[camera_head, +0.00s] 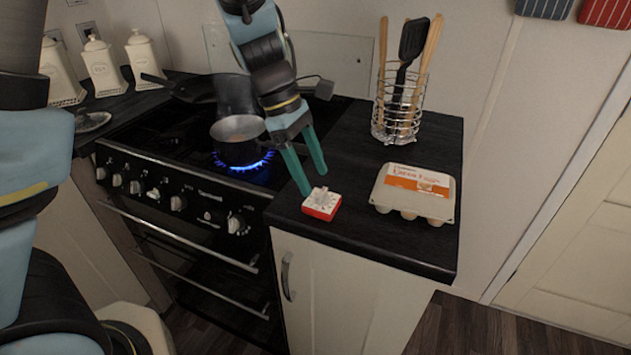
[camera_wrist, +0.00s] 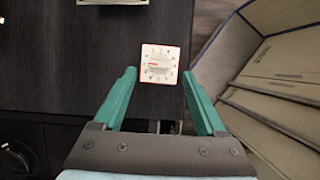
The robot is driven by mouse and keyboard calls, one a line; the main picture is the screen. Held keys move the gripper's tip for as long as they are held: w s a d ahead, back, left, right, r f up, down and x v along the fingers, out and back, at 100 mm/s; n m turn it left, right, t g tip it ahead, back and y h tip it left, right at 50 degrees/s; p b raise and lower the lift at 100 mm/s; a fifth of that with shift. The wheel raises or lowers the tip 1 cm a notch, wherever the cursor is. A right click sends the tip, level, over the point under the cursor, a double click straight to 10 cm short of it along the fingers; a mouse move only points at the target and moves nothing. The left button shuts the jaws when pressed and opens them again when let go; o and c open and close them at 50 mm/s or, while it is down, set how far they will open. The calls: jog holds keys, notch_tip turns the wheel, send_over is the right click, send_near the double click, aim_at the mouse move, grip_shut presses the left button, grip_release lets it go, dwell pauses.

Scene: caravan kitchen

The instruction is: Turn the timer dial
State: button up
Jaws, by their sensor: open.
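The timer (camera_head: 321,205) is a small red box with a white dial face and a raised knob. It sits on the dark counter near its front edge, right of the stove. My gripper (camera_head: 314,182) is open, with green fingers just above and behind the timer in the head view. In the wrist view the timer (camera_wrist: 160,64) shows its square white face with numbers and a red mark, just beyond and between the fingertips of my gripper (camera_wrist: 160,73). The fingers appear apart from the timer, and nothing is held.
An egg carton (camera_head: 413,193) lies right of the timer. A wire utensil holder (camera_head: 399,108) stands behind it. A pan (camera_head: 238,129) sits over a lit blue burner (camera_head: 245,163) to the left. The counter (camera_head: 375,238) in front of the carton is clear.

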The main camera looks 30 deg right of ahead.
aim_at(322, 196)
jog(key=shift+x, duration=1.65)
grip_shut()
